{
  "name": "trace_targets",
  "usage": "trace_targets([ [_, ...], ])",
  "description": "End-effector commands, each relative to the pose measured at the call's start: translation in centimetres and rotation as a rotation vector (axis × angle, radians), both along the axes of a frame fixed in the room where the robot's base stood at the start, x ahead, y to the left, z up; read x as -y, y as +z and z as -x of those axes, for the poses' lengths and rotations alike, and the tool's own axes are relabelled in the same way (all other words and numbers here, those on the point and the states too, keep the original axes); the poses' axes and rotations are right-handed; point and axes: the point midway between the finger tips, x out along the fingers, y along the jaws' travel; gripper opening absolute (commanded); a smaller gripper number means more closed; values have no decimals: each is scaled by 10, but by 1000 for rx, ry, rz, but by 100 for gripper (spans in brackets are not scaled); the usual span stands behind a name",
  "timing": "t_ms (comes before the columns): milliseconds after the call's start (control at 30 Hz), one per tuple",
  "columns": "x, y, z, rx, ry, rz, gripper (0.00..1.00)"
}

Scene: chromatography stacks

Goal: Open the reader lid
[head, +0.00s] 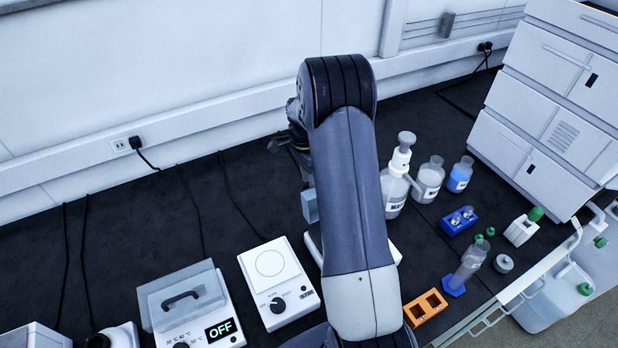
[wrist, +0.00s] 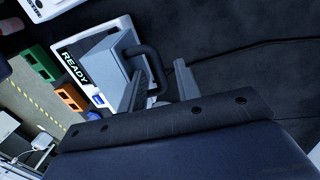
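The reader, a white device with a READY display (wrist: 75,67), lies at the upper left of the wrist view. Its grey box-like lid (wrist: 104,65) carries a dark curved handle (wrist: 152,62). My gripper (wrist: 164,75) is open, with its two grey fingers apart. The handle shows between the fingers, nearer the left one; I cannot tell whether they touch. In the head view my arm hides most of the reader, and only part of its white base (head: 394,249) shows. How far the lid is raised is unclear.
Left of my arm stand a white stirrer plate (head: 262,262) and a device with an OFF display (head: 220,330) and its own handled lid. Bottles (head: 430,180), a blue rack (head: 458,221) and an orange rack (head: 425,307) stand to the right. The dark bench behind is mostly clear apart from cables.

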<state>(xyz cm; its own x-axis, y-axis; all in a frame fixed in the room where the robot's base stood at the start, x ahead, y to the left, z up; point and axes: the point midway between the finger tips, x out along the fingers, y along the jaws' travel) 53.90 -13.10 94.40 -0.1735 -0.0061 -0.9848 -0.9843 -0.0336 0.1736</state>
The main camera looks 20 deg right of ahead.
Motion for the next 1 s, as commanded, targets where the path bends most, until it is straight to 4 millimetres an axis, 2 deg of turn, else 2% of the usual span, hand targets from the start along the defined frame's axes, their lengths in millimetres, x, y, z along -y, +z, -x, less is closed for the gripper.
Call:
trace_targets([
  [33, 0, 0, 0, 0, 0, 0, 29],
  [400, 0, 0, 0, 0, 0, 0, 0],
  [867, 0, 1, -1, 0, 0, 0, 0],
  [1000, 0, 7, -5, 2, 0, 0, 0],
])
